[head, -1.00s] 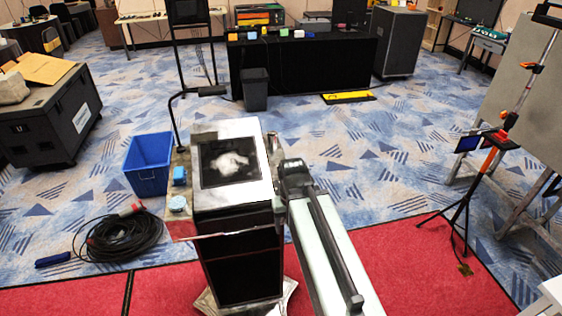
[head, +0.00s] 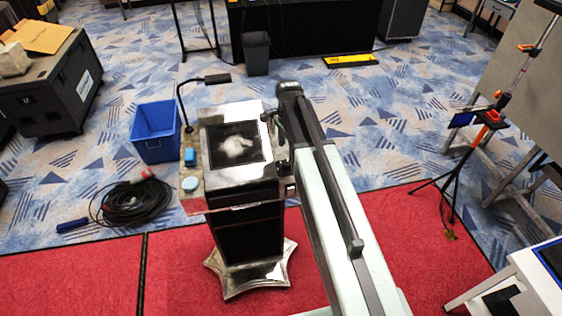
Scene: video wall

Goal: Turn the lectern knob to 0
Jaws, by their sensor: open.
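The lectern (head: 236,187) stands in the middle, with a black panel bearing a white smudge on its sloped top. On its left edge sits a pale blue round knob-like piece (head: 190,184), with a darker blue piece (head: 191,157) behind it. I cannot read any marks or a pointer on either. My gripper (head: 275,124) is at the lectern top's right edge, across the panel from the blue pieces. It is open and seems empty; its fingers are small and partly hidden by my arm. I cannot tell whether it touches the lectern.
A blue bin (head: 155,133) stands left of the lectern, with a coiled black cable (head: 132,202) in front of it. A thin lamp (head: 215,78) rises from the lectern's back left. A tripod (head: 462,165) and a white table (head: 535,280) stand at right. Red carpet between is clear.

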